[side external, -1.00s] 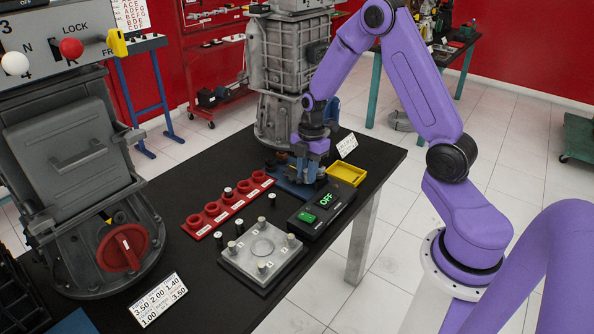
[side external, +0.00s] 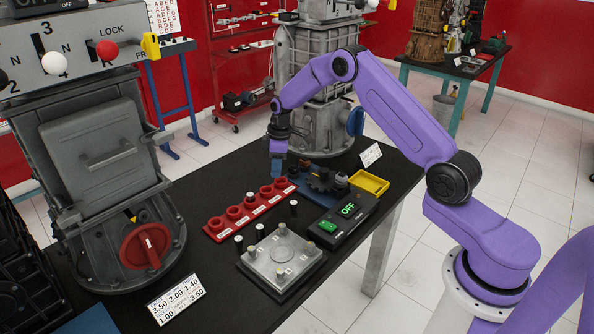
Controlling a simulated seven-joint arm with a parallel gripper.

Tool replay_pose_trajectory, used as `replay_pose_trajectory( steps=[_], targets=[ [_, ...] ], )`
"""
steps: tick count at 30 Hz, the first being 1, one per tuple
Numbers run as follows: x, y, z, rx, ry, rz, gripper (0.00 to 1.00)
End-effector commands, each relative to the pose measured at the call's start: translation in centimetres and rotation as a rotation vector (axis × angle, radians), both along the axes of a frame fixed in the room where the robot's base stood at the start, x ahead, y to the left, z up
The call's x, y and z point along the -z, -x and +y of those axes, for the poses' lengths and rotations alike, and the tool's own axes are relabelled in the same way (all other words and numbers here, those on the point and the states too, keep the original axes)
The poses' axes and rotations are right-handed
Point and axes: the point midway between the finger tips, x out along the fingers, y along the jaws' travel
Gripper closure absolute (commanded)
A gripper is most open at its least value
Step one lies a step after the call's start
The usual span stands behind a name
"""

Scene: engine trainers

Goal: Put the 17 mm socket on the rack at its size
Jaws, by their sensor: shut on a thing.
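The red rack (side external: 223,236) lies on the black table, with a row of round holders and white labels along its front. The label sizes are too small to read. A dark piece with a pale top (side external: 250,197) stands at its middle holder. My gripper (side external: 278,172) points down over the far right end of the rack, its blue fingers shut. The thing between them is hidden by the fingers, so I cannot make out the 17 mm socket or its size. I cannot tell how far the fingertips are above the rack.
A blue tray (side external: 303,191) with a dark gear (side external: 322,181) lies right of the gripper, beside a yellow tray (side external: 369,183). A grey plate (side external: 281,257) with several posts and a few small upright pieces (side external: 293,206) stand in front.

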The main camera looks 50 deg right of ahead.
Motion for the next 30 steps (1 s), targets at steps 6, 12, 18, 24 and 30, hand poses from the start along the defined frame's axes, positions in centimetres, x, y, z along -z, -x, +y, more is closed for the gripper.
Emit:
replay_pose_trajectory(
  steps=[6, 12, 18, 24, 30],
  targets=[
    [0.9, -3.2, 0.7, 0.183, 0.000, -0.005, 1.00],
    [1.2, -4.2, 0.8, 0.255, -0.001, -0.006, 1.00],
    [2.1, -4.2, 0.9, 0.260, 0.000, -0.005, 1.00],
    [3.7, -4.2, 0.9, 0.259, -0.001, -0.006, 1.00],
    [5.3, -4.2, 0.9, 0.259, -0.001, -0.006, 1.00]
  ],
)
